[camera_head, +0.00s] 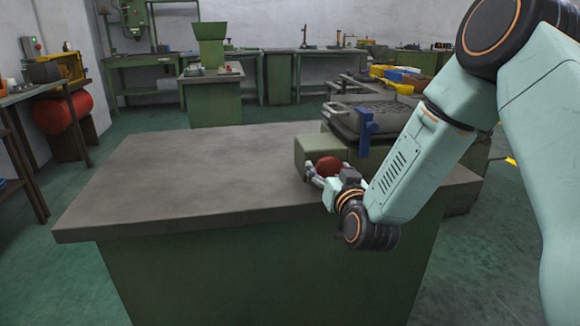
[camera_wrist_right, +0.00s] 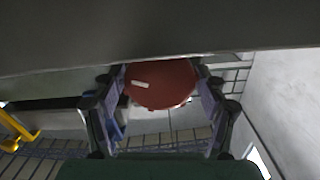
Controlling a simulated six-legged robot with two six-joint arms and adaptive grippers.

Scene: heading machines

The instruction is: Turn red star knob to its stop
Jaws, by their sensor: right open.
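The red star knob (camera_head: 328,166) is on the near side of a green machine housing (camera_head: 312,152) at the right end of the grey table. It also shows in the right wrist view (camera_wrist_right: 161,84) as a red disc with a small white mark. My right gripper (camera_head: 316,178) is at the knob, with its fingers open on either side of it. In the right wrist view the fingers (camera_wrist_right: 163,98) flank the knob; whether either pad touches it I cannot tell. The knob's far side and shaft are hidden. My left gripper is not in view.
The grey tabletop (camera_head: 190,175) left of the machine is bare. A blue lever (camera_head: 367,125) stands up close behind the knob. Bins (camera_head: 400,75) and benches are farther back. A red tank (camera_head: 62,112) is at the far left.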

